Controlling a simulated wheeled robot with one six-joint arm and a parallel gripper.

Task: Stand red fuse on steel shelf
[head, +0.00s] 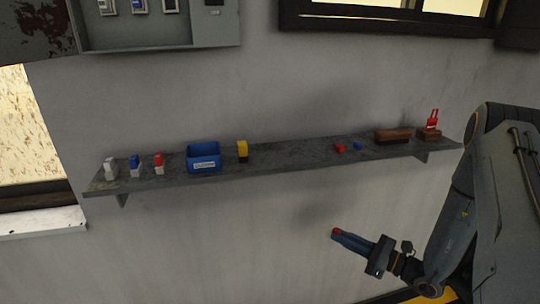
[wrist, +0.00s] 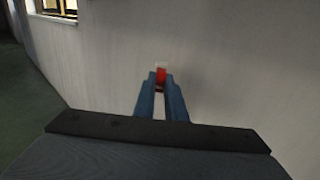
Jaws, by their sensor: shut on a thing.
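My gripper (head: 340,234) is shut on a red fuse, held in front of the wall below the steel shelf (head: 285,152) and apart from it. In the wrist view the held red fuse (wrist: 161,75) shows a red body with a whitish end between the blue fingertips. In the head view only a small red bit of the held red fuse (head: 336,232) shows at the tips. A similar red-and-white fuse (head: 159,163) stands upright on the shelf's left part, beside a blue-and-white fuse (head: 135,165) and a grey-white one (head: 110,167).
The shelf also bears a blue bin (head: 203,157), a yellow-and-black block (head: 242,151), small red (head: 340,148) and blue (head: 357,146) pieces, a brown brush-like thing (head: 393,135) and a red item on a brown block (head: 432,120).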

